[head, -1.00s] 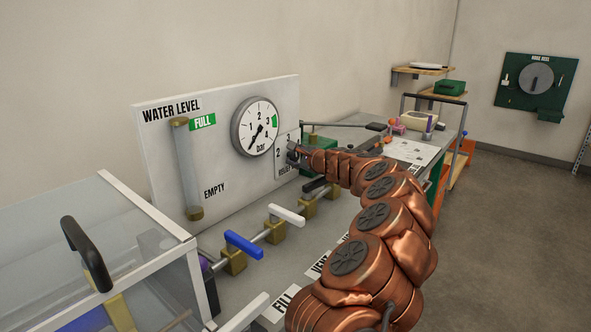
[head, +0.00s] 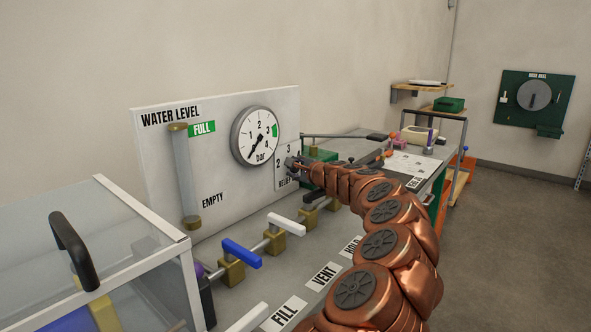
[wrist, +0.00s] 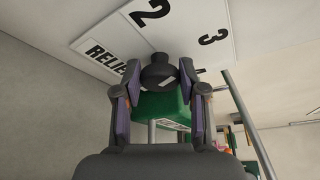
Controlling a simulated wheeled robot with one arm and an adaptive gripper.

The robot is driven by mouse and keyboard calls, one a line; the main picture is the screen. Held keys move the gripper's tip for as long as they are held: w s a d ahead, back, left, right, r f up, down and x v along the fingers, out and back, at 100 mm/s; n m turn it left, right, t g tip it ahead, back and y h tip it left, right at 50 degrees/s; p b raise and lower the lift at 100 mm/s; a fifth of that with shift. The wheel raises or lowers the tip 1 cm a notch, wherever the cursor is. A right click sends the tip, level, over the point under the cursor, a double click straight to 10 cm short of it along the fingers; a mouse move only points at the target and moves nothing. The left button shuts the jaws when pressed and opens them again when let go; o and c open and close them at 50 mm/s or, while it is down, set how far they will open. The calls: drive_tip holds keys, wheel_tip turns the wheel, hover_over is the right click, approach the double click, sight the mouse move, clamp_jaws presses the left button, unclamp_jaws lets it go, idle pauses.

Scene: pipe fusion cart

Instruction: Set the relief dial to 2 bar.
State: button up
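The relief dial shows in the wrist view as a dark round knob (wrist: 158,74) with a pale mark, in front of a white plate (wrist: 205,22) printed with 2, 3 and part of RELIEF. My gripper (wrist: 160,70) is open, with one finger on each side of the knob and narrow gaps between. I cannot tell which number the mark points to. In the head view my gripper (head: 293,163) is at the relief plate (head: 281,159) and hides the knob. The pressure gauge (head: 256,136) has its needle at the lower left, below 1.
Valves with a blue lever (head: 242,253) and a white lever (head: 286,222) stand on the bench below the panel. A clear-lidded box (head: 120,230) is at the near left. A green block (wrist: 165,105) sits behind the knob. Open floor lies to the right.

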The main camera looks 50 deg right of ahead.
drive_tip(key=o, duration=0.4)
drive_tip(key=shift+r, duration=0.1)
wheel_tip(320, 180, up, 9)
drive_tip(key=shift+d+f, duration=0.15)
drive_tip(key=shift+r, duration=0.55)
